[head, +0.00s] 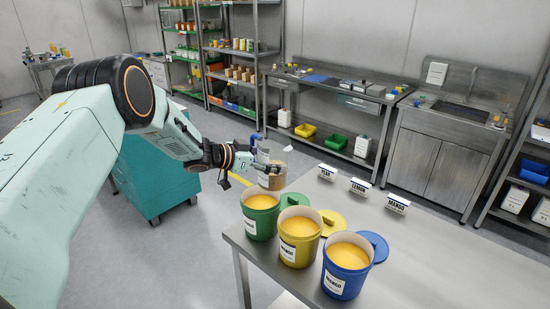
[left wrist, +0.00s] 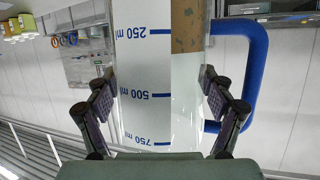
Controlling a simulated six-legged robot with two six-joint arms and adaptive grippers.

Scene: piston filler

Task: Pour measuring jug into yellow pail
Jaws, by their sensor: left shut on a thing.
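My left gripper (head: 240,160) is shut on the jug, one finger on each side. The yellow pail (head: 299,255), full of orange-yellow contents and open, stands on the steel table between the green and blue pails. My right gripper is not in view.
The green pail (head: 260,229) and blue pail (head: 343,284) are also open and full. Green, yellow (head: 333,221) and blue lids lie beside the pails. Three small signs, one reading lemon (head: 360,188), stand along the table's far edge. The table's right part is clear.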

